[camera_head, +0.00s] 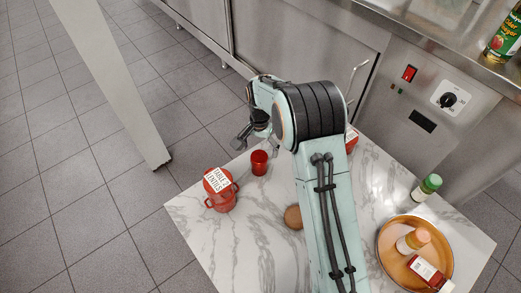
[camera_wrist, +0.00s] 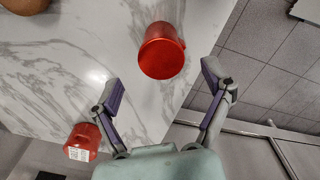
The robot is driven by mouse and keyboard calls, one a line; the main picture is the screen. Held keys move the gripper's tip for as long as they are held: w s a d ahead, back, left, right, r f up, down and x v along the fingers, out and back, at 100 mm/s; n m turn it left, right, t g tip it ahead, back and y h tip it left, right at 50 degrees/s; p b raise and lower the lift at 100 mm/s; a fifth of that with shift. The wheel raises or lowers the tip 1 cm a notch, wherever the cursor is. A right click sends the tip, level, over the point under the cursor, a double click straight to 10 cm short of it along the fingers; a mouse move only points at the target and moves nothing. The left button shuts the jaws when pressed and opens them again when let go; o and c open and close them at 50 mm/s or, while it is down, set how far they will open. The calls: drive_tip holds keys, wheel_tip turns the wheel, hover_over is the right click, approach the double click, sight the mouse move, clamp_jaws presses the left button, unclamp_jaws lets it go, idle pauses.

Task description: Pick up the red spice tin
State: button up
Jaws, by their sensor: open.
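A red tin with a white label (camera_wrist: 83,142) stands near the table edge at the lower left of the wrist view. In the head view only a sliver of this red tin (camera_head: 352,138) shows behind my arm. My gripper (camera_wrist: 162,88) is open and empty, its fingers spread apart. A plain red cup (camera_wrist: 161,50) stands just beyond the gap between the fingertips, with no contact visible. The tin lies to the left, outside the fingers. In the head view my gripper (camera_head: 242,138) is near the table's far left edge, beside the red cup (camera_head: 260,162).
A lidded red pot with a card (camera_head: 220,200) stands at the table's left. A brown round object (camera_head: 293,217) is partly behind my arm. A green-capped jar (camera_head: 426,187) stands near a tan plate (camera_head: 386,246) holding a jar and a bottle. A steel counter adjoins behind.

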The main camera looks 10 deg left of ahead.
sight(259, 156)
wheel_tip(259, 156, down, 6)
drive_tip(key=shift+a+f, duration=0.1)
drive_tip(key=shift+f, duration=0.05)
drive_tip(key=shift+c, duration=0.3)
drive_tip(key=c, duration=1.2)
